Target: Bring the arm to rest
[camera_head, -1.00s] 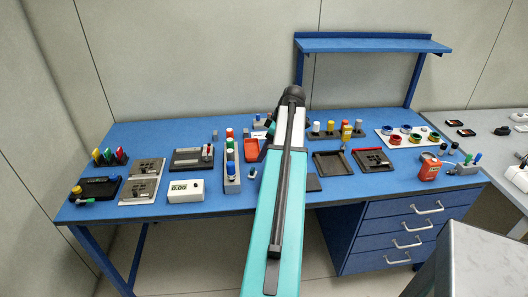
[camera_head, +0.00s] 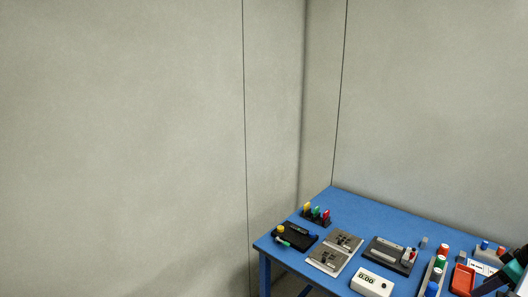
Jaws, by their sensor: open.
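Only a dark part of my arm's end with a little teal shows at the right edge of the head view. My gripper (camera_head: 506,277) is there, open, cut off by the frame and small. It is over or beside the red tray (camera_head: 463,279) on the blue bench (camera_head: 371,218); I cannot tell its height. Nothing is seen held in it.
On the bench stand a digital meter (camera_head: 372,282), metal fixture plates (camera_head: 343,241), a dark device (camera_head: 390,254), a black tray (camera_head: 294,235) and a rack of coloured pieces (camera_head: 316,215). A bare wall (camera_head: 120,140) fills the left.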

